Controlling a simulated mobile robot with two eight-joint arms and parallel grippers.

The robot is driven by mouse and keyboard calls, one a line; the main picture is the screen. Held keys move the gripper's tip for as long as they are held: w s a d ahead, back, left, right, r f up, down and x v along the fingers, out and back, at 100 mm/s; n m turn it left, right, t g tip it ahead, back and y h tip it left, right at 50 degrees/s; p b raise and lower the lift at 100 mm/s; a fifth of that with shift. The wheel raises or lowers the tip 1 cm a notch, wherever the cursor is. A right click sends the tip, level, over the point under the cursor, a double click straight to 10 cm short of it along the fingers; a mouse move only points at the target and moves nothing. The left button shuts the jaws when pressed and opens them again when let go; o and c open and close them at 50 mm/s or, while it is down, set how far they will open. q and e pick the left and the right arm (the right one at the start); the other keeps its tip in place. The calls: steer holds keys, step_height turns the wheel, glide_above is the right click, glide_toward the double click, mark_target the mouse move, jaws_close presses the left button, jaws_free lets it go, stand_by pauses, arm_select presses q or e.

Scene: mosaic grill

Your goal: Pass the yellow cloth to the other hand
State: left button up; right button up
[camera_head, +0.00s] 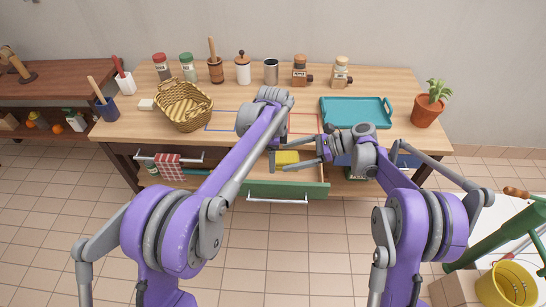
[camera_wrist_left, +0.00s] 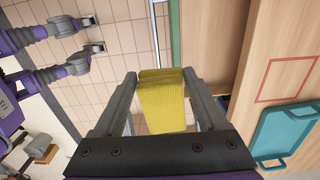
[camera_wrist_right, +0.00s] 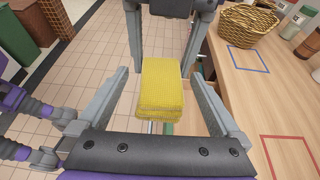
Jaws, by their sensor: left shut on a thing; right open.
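The yellow cloth (camera_head: 286,157) is a folded, textured block in front of the table's front edge; it also shows in the left wrist view (camera_wrist_left: 163,103) and the right wrist view (camera_wrist_right: 160,92). My left gripper (camera_wrist_left: 160,74) is shut on the cloth, one finger at each side. In the right wrist view, my left gripper (camera_wrist_right: 162,58) comes from the top to the cloth's far end. My right gripper (camera_head: 289,151) is open at the cloth, which lies between its spread fingers (camera_wrist_right: 161,72) with gaps at both sides.
An open drawer with a green front (camera_head: 290,190) juts out below the cloth. On the wooden table are a wicker basket (camera_head: 184,105), a teal tray (camera_head: 356,112), a potted plant (camera_head: 428,108) and several jars. A checked towel (camera_head: 169,167) hangs at the front left.

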steer(key=v, duration=1)
steer(key=s+r+n+t+h, duration=0.2)
steer(key=s+n+h, duration=0.5)
steer(key=s, duration=0.8)
steer(key=s+d+f+n+t+h, duration=0.2)
steer(key=s+d+f+n+h, duration=0.1)
steer(key=s+n, duration=0.2)
steer(key=s+d+f+n+t+h, duration=0.1)
steer(key=s+d+f+n+h, duration=0.2)
steer(key=s, duration=0.7)
steer(key=shift+s+f+n+t, duration=0.15)
steer(key=shift+s+n+t, duration=0.2)
steer(key=shift+n, duration=0.95)
